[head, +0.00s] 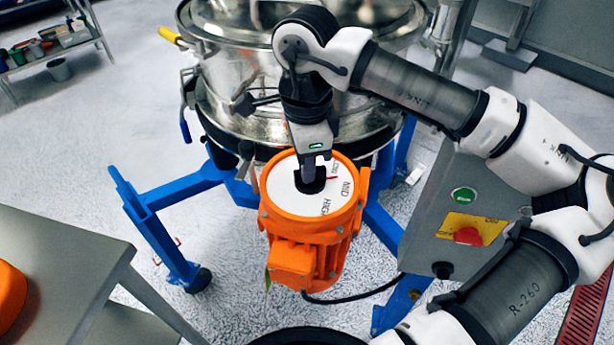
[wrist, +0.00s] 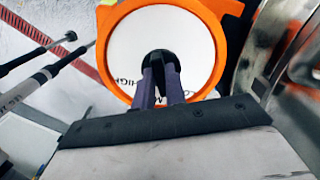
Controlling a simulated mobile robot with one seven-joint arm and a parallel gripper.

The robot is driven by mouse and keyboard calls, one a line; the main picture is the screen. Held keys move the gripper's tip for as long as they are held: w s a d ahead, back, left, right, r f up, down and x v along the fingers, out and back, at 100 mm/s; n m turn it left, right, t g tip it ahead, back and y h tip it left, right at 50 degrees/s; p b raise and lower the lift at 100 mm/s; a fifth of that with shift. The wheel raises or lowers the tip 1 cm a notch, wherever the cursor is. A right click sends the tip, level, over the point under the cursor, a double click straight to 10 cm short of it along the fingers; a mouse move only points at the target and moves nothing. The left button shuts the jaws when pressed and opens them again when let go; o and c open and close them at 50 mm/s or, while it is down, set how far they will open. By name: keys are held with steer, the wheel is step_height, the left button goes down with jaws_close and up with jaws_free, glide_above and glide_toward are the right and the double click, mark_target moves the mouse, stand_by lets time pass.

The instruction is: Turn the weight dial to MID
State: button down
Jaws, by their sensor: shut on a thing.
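The weight dial is a white round face (head: 288,200) on top of an orange motor (head: 304,243) below the steel sifter. It carries the words MID and HIGH and a partly hidden word near the gripper. Its black knob (head: 310,183) is in the middle. A small red mark shows right of the knob, between the partly hidden word and MID. In the wrist view the dial face (wrist: 196,45) shows HIGH upside down, and the knob (wrist: 158,58) sits at its centre. My gripper (wrist: 160,82) points down and is shut on the knob.
The steel sifter (head: 225,75) stands behind the motor on a blue frame (head: 155,198). A grey control box (head: 440,205) with a green button and a red button is at the right. A grey table (head: 60,240) is at the lower left.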

steer(key=m+b, duration=0.3)
steer(key=m, duration=0.1)
steer(key=shift+w+m, duration=0.15)
steer(key=shift+m, duration=0.25)
stand_by(0.4)
steer(key=c, duration=1.4)
jaws_free()
steer(key=shift+c, duration=0.2)
step_height(320, 180, up, 14)
